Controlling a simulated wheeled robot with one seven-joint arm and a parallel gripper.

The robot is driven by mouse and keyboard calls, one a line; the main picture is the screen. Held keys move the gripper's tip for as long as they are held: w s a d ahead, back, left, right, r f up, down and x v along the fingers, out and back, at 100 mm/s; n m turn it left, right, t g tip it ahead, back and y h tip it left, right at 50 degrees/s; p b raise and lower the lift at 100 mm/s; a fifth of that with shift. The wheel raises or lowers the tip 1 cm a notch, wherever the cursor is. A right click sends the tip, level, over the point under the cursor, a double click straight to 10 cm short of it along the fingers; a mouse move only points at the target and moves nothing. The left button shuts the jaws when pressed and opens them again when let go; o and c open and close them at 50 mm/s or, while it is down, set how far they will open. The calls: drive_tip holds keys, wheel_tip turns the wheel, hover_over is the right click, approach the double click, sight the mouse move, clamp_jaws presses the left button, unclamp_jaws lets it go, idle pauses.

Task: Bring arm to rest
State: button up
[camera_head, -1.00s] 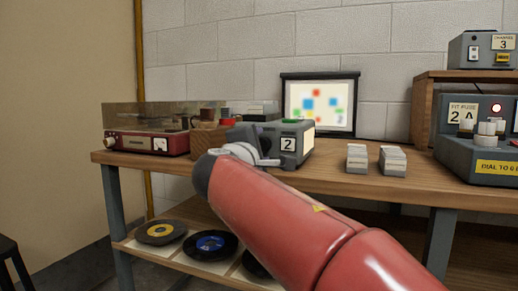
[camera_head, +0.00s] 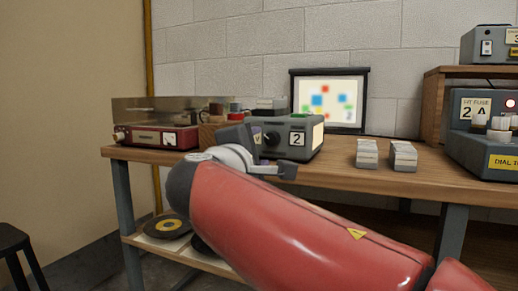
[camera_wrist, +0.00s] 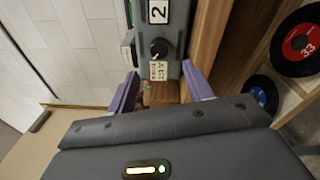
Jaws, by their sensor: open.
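My red arm reaches up from the bottom right in the head view, ending in my gripper (camera_head: 262,158) in front of the bench's front edge. In the wrist view my gripper (camera_wrist: 160,92) shows two purple-grey fingers spread apart with nothing held between them. Beyond the fingers is a grey box (camera_wrist: 170,60) with a black knob and a label "2". The same grey box (camera_head: 297,143) stands on the wooden bench (camera_head: 340,178) in the head view, partly hidden by my gripper. I cannot tell whether the fingers touch it.
A red record player (camera_head: 155,138) stands at the bench's left end. Two white stacks (camera_head: 367,154) sit right of the box, and a grey fuse unit (camera_head: 490,150) farther right. Records (camera_head: 165,227) lie on the lower shelf. A dark stool (camera_head: 15,245) stands at left.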

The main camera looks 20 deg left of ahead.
drive_tip(key=s+d+f+m+g+h+p, duration=0.1)
drive_tip(key=d+f+m+g+h+p, duration=0.25)
drive_tip(key=d, duration=0.85)
drive_tip(key=d+f+m+g+p, duration=0.1)
drive_tip(key=d+f+m+g, duration=0.35)
drive_tip(key=d, duration=0.65)
drive_tip(key=s+d+f+m+g+y+p, duration=0.1)
drive_tip(key=s+d+f+m+g+p, duration=0.1)
drive_tip(key=s+d+f+m, duration=0.3)
drive_tip(key=s+d+f+m+g+y+p, duration=0.2)
drive_tip(key=s+d+f+m, duration=0.4)
drive_tip(key=s+f, duration=0.5)
drive_tip(key=s+m+p, duration=0.1)
drive_tip(key=s, duration=0.2)
drive_tip(key=shift+m+g+p, duration=0.35)
drive_tip(key=shift+m+g, duration=0.05)
drive_tip(key=shift+d+r+y, duration=0.1)
drive_tip(key=shift+y, duration=0.15)
